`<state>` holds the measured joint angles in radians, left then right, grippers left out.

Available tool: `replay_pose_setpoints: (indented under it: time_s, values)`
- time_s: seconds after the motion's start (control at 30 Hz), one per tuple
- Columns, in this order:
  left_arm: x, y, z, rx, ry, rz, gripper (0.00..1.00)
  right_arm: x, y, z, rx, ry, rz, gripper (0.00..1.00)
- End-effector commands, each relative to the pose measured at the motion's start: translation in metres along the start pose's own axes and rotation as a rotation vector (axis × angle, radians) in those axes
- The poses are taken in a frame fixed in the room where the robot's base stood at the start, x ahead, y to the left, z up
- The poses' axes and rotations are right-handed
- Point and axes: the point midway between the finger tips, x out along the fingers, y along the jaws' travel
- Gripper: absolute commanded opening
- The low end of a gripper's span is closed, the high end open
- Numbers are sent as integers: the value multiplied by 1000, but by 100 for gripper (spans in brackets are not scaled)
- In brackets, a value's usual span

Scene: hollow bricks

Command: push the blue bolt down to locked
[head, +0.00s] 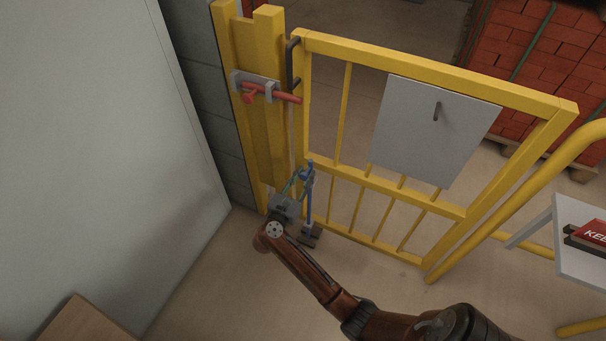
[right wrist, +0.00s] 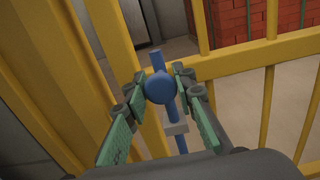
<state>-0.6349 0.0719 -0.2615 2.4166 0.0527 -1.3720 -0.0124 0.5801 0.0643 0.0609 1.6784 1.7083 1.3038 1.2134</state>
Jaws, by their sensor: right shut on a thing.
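The blue bolt (head: 309,200) is an upright rod at the lower left of the yellow gate (head: 340,180), with a round blue knob (right wrist: 160,88). My right gripper (head: 304,175) is shut on the knob, with green finger pads on either side of it in the right wrist view (right wrist: 160,78). A grey guide (right wrist: 176,128) surrounds the rod below the knob. A dark block (head: 310,238) lies on the floor under the rod. I cannot tell whether the rod's lower end is inside it. My left gripper is out of view.
A red bolt (head: 272,92) lies across a grey bracket on the yellow post (head: 262,140). A grey panel (head: 432,130) hangs on the gate. A pale wall (head: 90,120) stands left. A white shelf (head: 565,245) with a red sign stands right. Red bricks (head: 545,60) are behind.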

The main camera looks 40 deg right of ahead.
Motion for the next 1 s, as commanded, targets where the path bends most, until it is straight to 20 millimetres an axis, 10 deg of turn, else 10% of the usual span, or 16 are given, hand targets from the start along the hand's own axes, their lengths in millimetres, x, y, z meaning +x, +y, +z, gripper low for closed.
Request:
replay_pose_setpoints:
  time_s: [0.07,0.1,0.33,0.7,1.0]
  values:
    - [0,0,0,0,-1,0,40,-1,-1,-7,-6,11,1,0]
    - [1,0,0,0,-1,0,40,-1,-1,-7,-6,11,1,25]
    - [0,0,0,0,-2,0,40,-1,0,-5,-5,8,1,41]
    - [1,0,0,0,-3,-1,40,-6,0,-4,-3,7,1,42]
    - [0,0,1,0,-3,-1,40,-60,0,-5,-2,11,2,42]
